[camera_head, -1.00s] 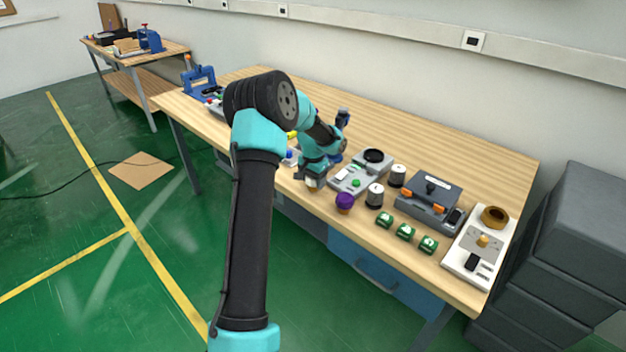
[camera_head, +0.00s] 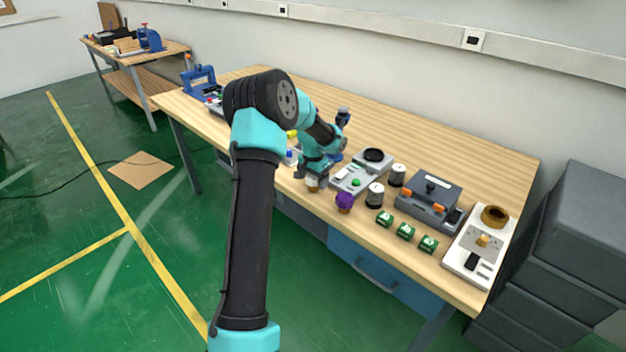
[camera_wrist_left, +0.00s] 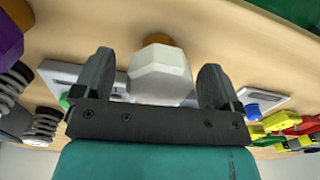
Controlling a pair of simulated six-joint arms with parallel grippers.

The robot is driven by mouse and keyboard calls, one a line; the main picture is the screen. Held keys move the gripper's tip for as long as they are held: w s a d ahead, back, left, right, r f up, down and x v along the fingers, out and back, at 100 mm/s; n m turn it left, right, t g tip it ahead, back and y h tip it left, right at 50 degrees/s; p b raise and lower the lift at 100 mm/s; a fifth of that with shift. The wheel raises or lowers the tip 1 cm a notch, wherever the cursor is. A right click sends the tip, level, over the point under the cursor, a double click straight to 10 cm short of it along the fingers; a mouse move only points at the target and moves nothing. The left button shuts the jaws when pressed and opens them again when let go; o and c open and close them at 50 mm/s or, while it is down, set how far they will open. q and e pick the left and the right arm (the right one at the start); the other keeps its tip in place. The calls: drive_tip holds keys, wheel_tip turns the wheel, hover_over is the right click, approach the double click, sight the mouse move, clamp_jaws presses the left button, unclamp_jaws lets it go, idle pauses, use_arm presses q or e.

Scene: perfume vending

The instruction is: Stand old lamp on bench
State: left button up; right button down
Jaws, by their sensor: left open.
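A white faceted lamp with an orange-brown base (camera_wrist_left: 160,76) shows between my left gripper's fingers in the left wrist view. In the head view it is a small pale shape with a brown base (camera_head: 312,184) at the bench's front edge, appearing upright on the bench. My left gripper (camera_head: 313,176) is just above and behind it, pointing down. Its two fingers (camera_wrist_left: 157,75) are spread on either side of the lamp, with a gap visible on each side. The wooden bench (camera_head: 440,150) runs along the wall. My right gripper is out of view.
A purple-topped piece (camera_head: 344,201) stands close to the right of the lamp.

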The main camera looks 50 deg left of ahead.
use_arm(q)
wheel_tip(320, 180, up, 12)
idle(0.5)
idle(0.3)
